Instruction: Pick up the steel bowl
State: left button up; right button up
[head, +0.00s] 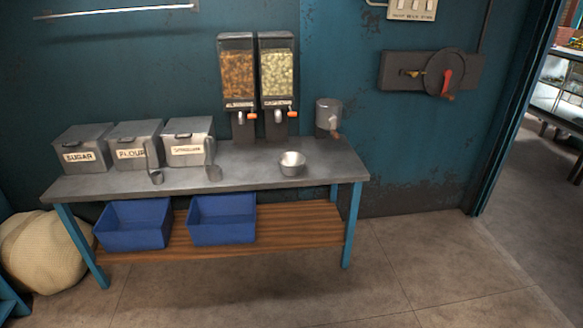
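The steel bowl (292,168) is small, round and upright. It sits on the grey metal tabletop (245,176), right of the middle and near the front edge. The inside of the bowl that shows looks empty. Neither of my grippers is in the head view.
Three metal bins (135,145), with SUGAR and FLOUR on two labels, stand on the table's left. Two dispensers (256,80) and a metal canister (328,115) stand behind the bowl. Floor in front is clear.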

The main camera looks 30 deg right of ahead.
aim_at(292, 164)
jog(key=i+l+z, duration=0.25)
jog(key=i, duration=0.45)
jog(key=i+l+z, duration=0.2)
jog(key=i, duration=0.5)
